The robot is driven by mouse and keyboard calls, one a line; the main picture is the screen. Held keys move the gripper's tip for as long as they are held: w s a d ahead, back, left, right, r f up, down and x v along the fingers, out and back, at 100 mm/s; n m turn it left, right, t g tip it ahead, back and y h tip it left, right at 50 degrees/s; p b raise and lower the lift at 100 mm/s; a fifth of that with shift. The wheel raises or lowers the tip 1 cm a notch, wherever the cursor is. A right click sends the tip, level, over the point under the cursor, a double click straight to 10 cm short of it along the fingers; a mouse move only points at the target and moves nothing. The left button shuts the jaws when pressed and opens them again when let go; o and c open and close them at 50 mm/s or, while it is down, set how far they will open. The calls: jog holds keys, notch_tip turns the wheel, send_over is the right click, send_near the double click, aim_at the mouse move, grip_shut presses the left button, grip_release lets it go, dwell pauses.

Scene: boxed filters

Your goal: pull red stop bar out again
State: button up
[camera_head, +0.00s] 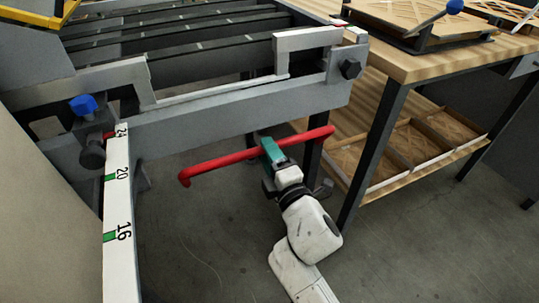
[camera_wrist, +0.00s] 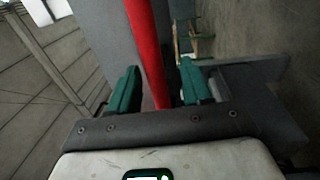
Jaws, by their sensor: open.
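The red stop bar (camera_head: 225,161) is a long red rod with bent ends. It lies across the front of the grey machine frame, below its front beam, in the head view. My gripper (camera_head: 270,149) is at the bar, right of its middle. In the wrist view the bar (camera_wrist: 146,50) runs between the two green fingers of my gripper (camera_wrist: 158,88). The fingers are apart, with gaps visible on both sides of the bar. Part of the bar is hidden behind my gripper in the head view.
A grey machine frame (camera_head: 240,106) stands just behind the bar. A white scale (camera_head: 117,205) with numbers stands at the left. A wooden bench (camera_head: 415,66) with dark legs is at the right, its lower shelf holding framed filters (camera_head: 425,140). The floor in front is clear.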

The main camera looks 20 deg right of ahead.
jog(key=s+f+b, duration=0.1)
jog(key=s, duration=0.9)
jog(key=shift+s, duration=0.4)
